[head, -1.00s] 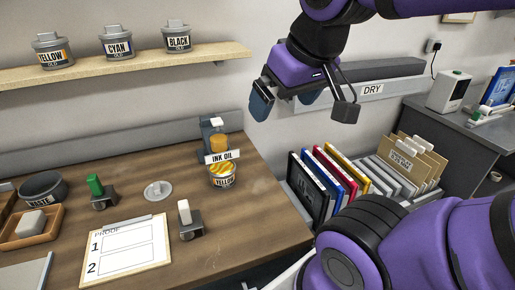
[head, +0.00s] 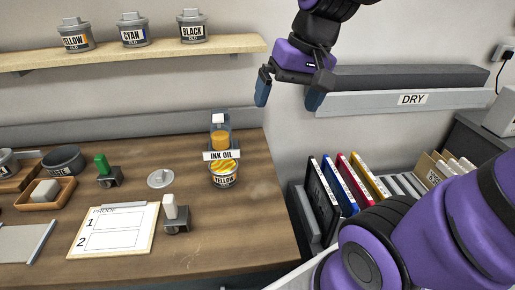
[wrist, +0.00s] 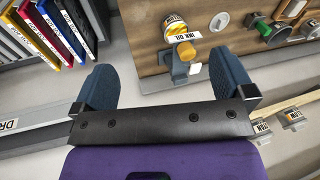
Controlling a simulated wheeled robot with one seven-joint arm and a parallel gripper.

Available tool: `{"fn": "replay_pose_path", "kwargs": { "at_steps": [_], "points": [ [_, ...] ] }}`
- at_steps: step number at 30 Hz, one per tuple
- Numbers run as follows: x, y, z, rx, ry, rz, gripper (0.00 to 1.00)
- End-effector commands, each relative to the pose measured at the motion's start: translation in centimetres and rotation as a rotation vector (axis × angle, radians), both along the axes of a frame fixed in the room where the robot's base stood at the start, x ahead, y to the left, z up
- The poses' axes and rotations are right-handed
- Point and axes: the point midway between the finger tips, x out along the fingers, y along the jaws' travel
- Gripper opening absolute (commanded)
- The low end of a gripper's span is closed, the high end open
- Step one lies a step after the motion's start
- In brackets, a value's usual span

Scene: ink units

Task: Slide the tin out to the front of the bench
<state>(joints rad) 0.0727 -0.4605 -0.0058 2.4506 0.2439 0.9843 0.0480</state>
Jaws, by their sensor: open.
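An open tin (head: 224,174) labelled YELLOW, with yellow ink inside, stands upright near the right end of the wooden bench (head: 195,240). An ink oil bottle (head: 220,135) with a sign stands just behind it, and the sign hides part of the tin's back rim. The tin (wrist: 174,24) also shows at the top of the wrist view. A loose grey lid (head: 160,179) lies on the bench left of it. My gripper (head: 288,98) is open and empty, high up and right of the tin. Its two blue fingers (wrist: 163,72) are spread wide in the wrist view.
A stamp-like tool with a white handle (head: 174,214) and the proof sheet (head: 113,228) lie front left of the tin. The bench directly in front of the tin is clear. A rack of coloured folders (head: 348,185) stands beyond the bench's right edge. Old tins (head: 134,29) line the shelf above.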

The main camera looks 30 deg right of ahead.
Motion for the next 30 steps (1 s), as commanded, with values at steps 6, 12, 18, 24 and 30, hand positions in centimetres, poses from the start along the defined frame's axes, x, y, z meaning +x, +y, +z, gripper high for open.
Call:
{"fn": "replay_pose_path", "kwargs": {
  "at_steps": [6, 12, 18, 24, 30],
  "points": [
    [3.0, 0.3, -2.1, 0.122, 0.138, -0.104, 1.00],
    [5.8, 0.4, -4.1, 0.237, 0.259, -0.206, 1.00],
    [8.6, 0.3, -6.5, 0.350, 0.374, -0.314, 1.00],
    [11.4, 0.0, -9.2, 0.464, 0.484, -0.427, 1.00],
    [14.1, -0.6, -12.3, 0.576, 0.589, -0.544, 1.00]
  ]
}}
